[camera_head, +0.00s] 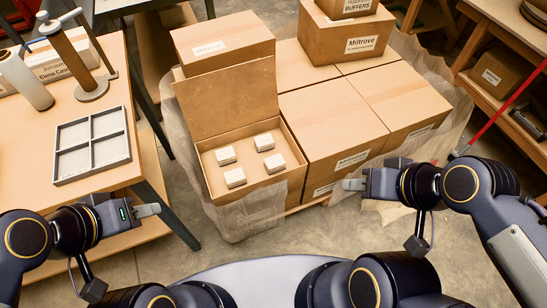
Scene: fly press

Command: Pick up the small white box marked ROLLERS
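My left gripper (148,210) is left of the carton, by the table's front corner. My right gripper (353,185) is right of the carton, in front of the closed cartons. Both appear empty and apart from the boxes; their finger gaps are not clear.
Closed cartons (322,118) stand right of the open one, with more stacked behind. The open carton's raised flap (225,100) stands at its back. Shelves (530,150) stand at right.

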